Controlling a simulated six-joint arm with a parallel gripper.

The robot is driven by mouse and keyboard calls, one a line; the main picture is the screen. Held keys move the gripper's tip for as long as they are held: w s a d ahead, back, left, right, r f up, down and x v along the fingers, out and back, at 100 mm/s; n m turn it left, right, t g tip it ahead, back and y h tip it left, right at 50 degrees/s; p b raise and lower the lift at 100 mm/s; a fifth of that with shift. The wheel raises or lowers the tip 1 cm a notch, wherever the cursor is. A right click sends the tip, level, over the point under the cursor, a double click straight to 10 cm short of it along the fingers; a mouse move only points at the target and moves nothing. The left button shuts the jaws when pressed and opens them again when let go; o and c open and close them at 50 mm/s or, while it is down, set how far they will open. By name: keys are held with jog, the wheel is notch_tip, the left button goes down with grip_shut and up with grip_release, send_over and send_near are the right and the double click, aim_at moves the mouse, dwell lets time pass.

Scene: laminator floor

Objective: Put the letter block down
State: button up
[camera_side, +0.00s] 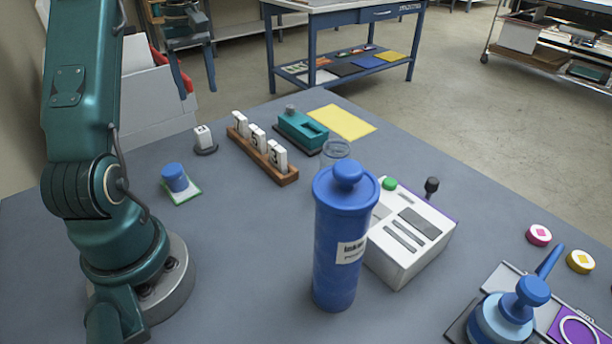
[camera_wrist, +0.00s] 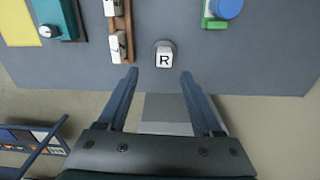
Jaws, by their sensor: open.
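The white letter block (camera_side: 202,135) sits on a small dark round pad (camera_side: 207,150) near the table's left edge. In the wrist view the letter block (camera_wrist: 164,59) shows an R on top, and part of the round pad (camera_wrist: 164,44) shows behind it. My gripper (camera_side: 198,92) is open and empty, above the block and apart from it. In the wrist view the tips of my gripper (camera_wrist: 159,74) are spread wide, with the block a little beyond them and roughly centred between them.
A wooden rack (camera_side: 262,152) with white letter blocks stands right of the pad, beside a teal device (camera_side: 302,130). A blue round item (camera_side: 174,177) on a green-edged card lies nearer. A tall blue canister (camera_side: 338,245) and a white machine (camera_side: 408,235) stand mid-table.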

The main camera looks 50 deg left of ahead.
jog(key=w+d+r+m+t+y, duration=0.1)
jog(key=d+r+m, duration=0.25)
jog(key=d, duration=0.55)
jog(key=w+d+r+m+t, duration=0.1)
jog(key=d+r+m, duration=0.1)
jog(key=d+m, duration=0.45)
jog(key=s+d+f+m+t, duration=0.1)
jog(key=s+d+f+m, duration=0.1)
jog(key=d, duration=0.5)
jog(key=s+d+f+m+t+h, duration=0.1)
jog(key=s+d+f+m+t, duration=0.1)
jog(key=s+d+m, duration=0.3)
jog(key=s+d, duration=0.2)
jog(key=d, duration=0.1)
jog(key=shift+d, duration=0.1)
